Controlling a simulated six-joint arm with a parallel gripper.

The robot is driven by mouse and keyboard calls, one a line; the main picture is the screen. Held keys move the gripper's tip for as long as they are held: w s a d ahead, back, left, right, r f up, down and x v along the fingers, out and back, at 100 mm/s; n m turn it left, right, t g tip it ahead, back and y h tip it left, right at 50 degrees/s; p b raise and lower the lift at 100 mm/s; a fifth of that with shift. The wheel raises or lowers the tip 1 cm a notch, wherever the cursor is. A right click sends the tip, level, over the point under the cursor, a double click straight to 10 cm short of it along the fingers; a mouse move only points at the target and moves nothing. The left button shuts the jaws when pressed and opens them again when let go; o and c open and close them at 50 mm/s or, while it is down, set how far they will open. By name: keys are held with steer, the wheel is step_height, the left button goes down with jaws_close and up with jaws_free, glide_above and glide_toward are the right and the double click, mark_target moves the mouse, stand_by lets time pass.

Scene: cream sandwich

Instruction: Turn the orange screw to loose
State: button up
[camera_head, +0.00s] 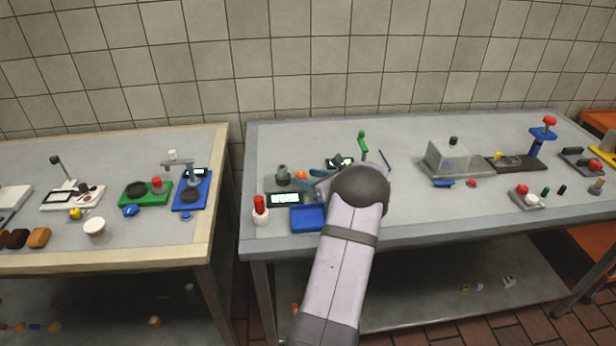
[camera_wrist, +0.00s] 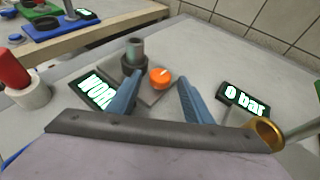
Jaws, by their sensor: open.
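The orange screw (camera_wrist: 161,77) is a round orange knob with a pale mark on top. It sits on a grey base plate (camera_wrist: 152,97), beside a grey upright cylinder (camera_wrist: 135,55). In the head view the orange screw (camera_head: 301,175) is a small spot at the left of the metal table. My gripper (camera_wrist: 155,97) has two blue fingers spread apart, with the screw showing beyond and between them. The fingers look apart from the screw. In the head view my gripper (camera_head: 312,182) is partly hidden by my arm.
A display reading "WOR…" (camera_wrist: 97,88) lies left of the fingers, and one reading "0 bar" (camera_wrist: 245,99) lies right. A red-topped white cylinder (camera_wrist: 28,90) stands at the left. A brass ring (camera_wrist: 267,134) is close on the right. A blue tray (camera_head: 308,218) lies near the front edge.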

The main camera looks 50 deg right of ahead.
steer(key=c, duration=1.1)
steer(key=shift+o, duration=0.2)
steer(key=shift+w+d+n+y, duration=0.1)
steer(key=shift+d+n+y, duration=0.15)
steer(key=shift+n+y, duration=0.35)
steer(key=shift+d+n+y, duration=0.2)
steer(key=shift+n+y, duration=0.3)
steer(key=shift+y, duration=0.2)
steer(key=shift+d+r+n+y+b, duration=0.1)
steer(key=shift+d+n+y+b, duration=0.1)
steer(key=shift+n+y+b, duration=1)
steer(key=shift+y+b, duration=0.05)
steer(key=shift+y, duration=0.05)
steer(key=o, duration=1)
steer(key=shift+o, duration=0.3)
